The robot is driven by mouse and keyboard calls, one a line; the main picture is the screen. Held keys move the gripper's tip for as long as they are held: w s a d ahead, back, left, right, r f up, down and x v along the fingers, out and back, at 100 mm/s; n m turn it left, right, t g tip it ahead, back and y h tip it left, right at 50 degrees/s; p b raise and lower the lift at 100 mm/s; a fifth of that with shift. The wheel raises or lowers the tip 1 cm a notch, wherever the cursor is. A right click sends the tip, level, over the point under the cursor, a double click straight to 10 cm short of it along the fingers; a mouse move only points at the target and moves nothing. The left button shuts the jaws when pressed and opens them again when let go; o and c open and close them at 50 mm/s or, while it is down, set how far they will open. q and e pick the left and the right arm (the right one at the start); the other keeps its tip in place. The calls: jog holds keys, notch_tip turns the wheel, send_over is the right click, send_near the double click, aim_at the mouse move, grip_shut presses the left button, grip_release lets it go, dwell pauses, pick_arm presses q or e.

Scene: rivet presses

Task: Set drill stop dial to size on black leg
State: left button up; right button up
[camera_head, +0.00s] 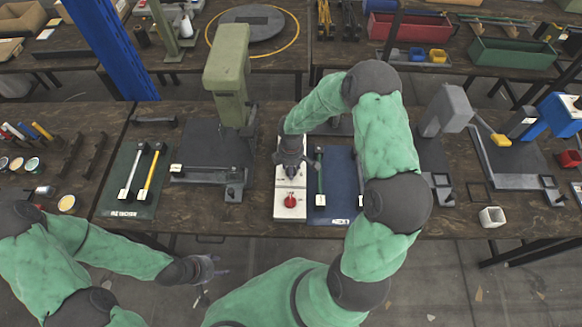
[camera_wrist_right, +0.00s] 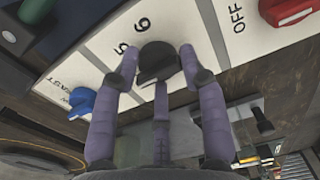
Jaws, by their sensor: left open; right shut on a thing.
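The white control panel (camera_head: 282,209) stands on the bench in the middle of the head view. In the right wrist view the panel (camera_wrist_right: 105,52) shows the numbers 5 and 6 beside a black dial (camera_wrist_right: 156,58). In the head view my right gripper (camera_head: 291,165) covers the panel's middle. My left gripper (camera_head: 208,268) is open and empty, in front of the bench at lower left. I cannot make out a black leg.
The panel also has a red knob (camera_head: 291,201) by OFF and a blue knob (camera_wrist_right: 82,101). A green press (camera_head: 228,75) stands left of it, a grey press (camera_head: 447,108) right. Mats with rods, one green (camera_head: 113,197), one blue (camera_head: 341,190), lie on the bench.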

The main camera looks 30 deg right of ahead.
jog(key=shift+w+d+r, duration=0.1)
jog(key=shift+w+d, duration=0.05)
jog(key=shift+w, duration=0.05)
jog(key=o, duration=1.1)
jog(key=shift+c, duration=0.2)
jog(key=shift+o, duration=0.9)
notch_tip(320, 180, up, 12)
jog(key=shift+s, duration=0.1)
